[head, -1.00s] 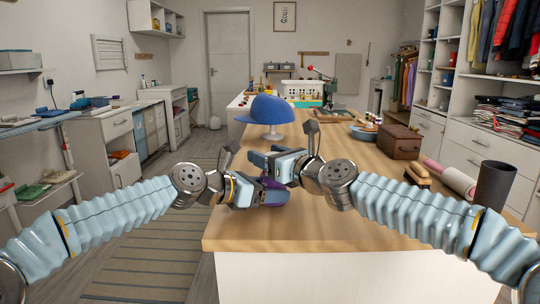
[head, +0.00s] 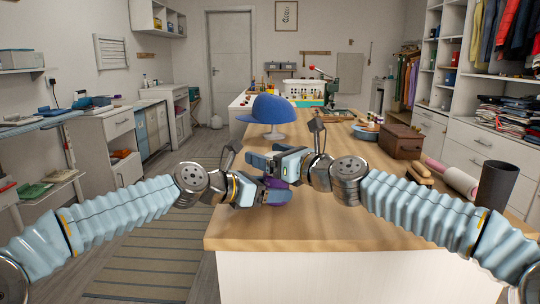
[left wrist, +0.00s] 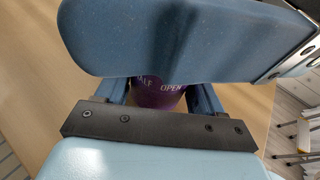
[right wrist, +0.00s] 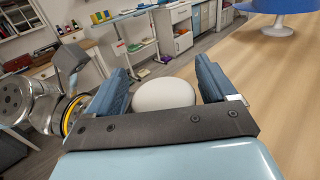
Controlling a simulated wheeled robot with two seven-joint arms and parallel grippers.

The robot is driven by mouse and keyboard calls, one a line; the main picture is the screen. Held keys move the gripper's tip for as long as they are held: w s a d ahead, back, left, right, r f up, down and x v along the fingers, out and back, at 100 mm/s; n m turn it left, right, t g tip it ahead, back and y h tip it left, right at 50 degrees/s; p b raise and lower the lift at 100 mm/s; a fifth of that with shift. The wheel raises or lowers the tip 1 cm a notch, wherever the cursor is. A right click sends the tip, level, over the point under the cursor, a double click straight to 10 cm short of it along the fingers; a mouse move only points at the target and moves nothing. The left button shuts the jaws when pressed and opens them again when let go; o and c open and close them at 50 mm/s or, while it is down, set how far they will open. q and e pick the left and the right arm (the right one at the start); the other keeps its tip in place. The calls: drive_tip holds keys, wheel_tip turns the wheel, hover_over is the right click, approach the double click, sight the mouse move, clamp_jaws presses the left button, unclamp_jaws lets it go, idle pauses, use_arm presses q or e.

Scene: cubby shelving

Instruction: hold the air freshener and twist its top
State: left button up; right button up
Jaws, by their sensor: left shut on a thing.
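The air freshener is a purple body (head: 277,192) with a white domed top (right wrist: 163,94). It is held over the near end of the wooden table. My left gripper (head: 264,195) is shut on the purple body; the left wrist view shows the body (left wrist: 158,94) between the fingers, with part of the word "OPEN". My right gripper (head: 264,167) is just above. Its fingers stand open on both sides of the white top in the right wrist view; whether they touch it I cannot tell. The top is hidden in the head view.
A blue cap on a stand (head: 268,108) is behind the grippers on the table (head: 370,225). A brown case (head: 402,142), a brush (head: 420,172), a pink-white roll (head: 452,178) and a dark cup (head: 496,185) are at the right. The table's near middle is clear.

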drive_tip(key=shift+d, duration=0.15)
drive_tip(key=shift+s+d, duration=0.1)
drive_tip(key=shift+d, duration=0.05)
use_arm(q)
drive_tip(key=shift+a, duration=0.1)
use_arm(e)
drive_tip(key=v, duration=1.1)
drive_tip(key=shift+s, duration=0.2)
drive_tip(key=shift+d, duration=0.1)
use_arm(q)
drive_tip(key=o, duration=0.9)
